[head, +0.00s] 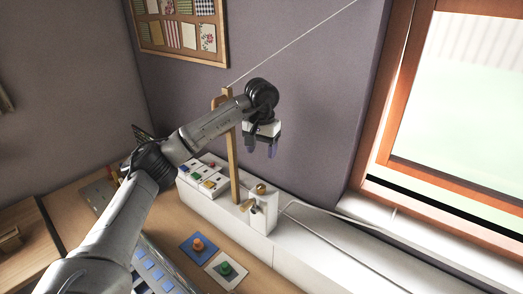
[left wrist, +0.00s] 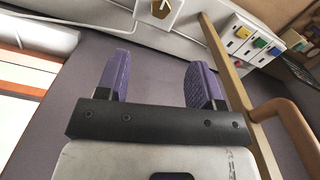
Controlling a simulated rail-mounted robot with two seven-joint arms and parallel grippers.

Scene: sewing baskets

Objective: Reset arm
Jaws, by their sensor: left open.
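My left arm reaches in from the lower left of the head view. Its gripper (head: 261,146) hangs in the air in front of the purple-grey wall, above the white ledge. The gripper's two purple fingers (left wrist: 158,82) are spread apart in the left wrist view, with nothing between them. A wooden post (head: 234,150) with a short side arm stands close beside the gripper; it also shows at the right of the left wrist view (left wrist: 228,70). I cannot tell if they touch. My right gripper is not in view.
A white box with a wooden knob (head: 261,205) stands at the post's foot. White boxes with coloured pieces (head: 203,177) sit left of it. Blue (head: 198,249) and white (head: 226,271) cards with knobs lie on the table. A window frame (head: 390,120) is at right.

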